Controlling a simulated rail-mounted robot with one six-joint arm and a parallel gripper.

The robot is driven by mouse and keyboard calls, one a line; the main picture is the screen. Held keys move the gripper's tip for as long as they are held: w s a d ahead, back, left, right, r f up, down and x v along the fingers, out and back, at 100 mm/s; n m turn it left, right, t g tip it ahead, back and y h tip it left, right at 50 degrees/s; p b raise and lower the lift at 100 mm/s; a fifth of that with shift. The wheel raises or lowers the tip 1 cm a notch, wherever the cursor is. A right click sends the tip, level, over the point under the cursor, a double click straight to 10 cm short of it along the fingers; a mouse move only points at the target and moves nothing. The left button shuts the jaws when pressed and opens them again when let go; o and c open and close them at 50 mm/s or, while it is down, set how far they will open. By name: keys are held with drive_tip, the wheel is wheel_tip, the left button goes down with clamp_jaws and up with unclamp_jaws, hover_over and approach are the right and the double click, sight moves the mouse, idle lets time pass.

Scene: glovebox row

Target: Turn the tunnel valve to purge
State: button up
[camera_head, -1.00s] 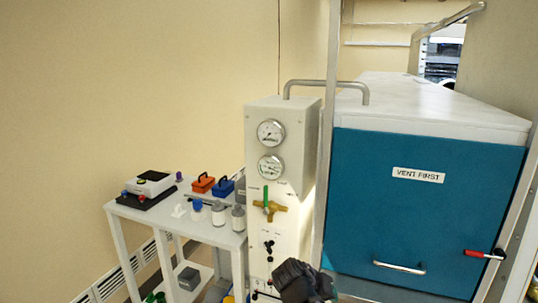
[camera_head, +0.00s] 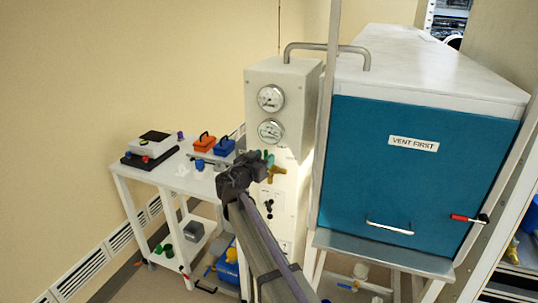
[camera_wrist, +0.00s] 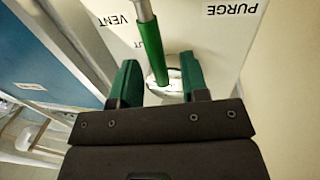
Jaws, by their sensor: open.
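The tunnel valve's brass body (camera_head: 277,173) shows on the front of the pale gauge panel (camera_head: 290,210), just right of my gripper in the head view. Its green-sleeved lever (camera_wrist: 150,48) shows in the wrist view, on a bare metal stem. The lever lies between the upside-down VENT label (camera_wrist: 117,20) and PURGE label (camera_wrist: 229,11). My gripper (camera_wrist: 159,62) is open, with one green fingertip to each side of the lever's green end. I cannot tell whether they touch it. In the head view my gripper (camera_head: 265,158) hides most of the lever.
Two gauges (camera_head: 271,98) sit above the valve and a small black knob (camera_head: 268,204) below it. A blue door marked VENT FIRST (camera_head: 405,165), with a red-handled latch (camera_head: 466,218), stands to the right. A white side table (camera_head: 150,180) with small items stands left.

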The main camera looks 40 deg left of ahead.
drive_tip(key=w, duration=0.3)
drive_tip(key=shift+w+a, duration=0.1)
drive_tip(key=shift+w, duration=0.1)
drive_tip(key=shift+c, duration=0.4)
clamp_jaws()
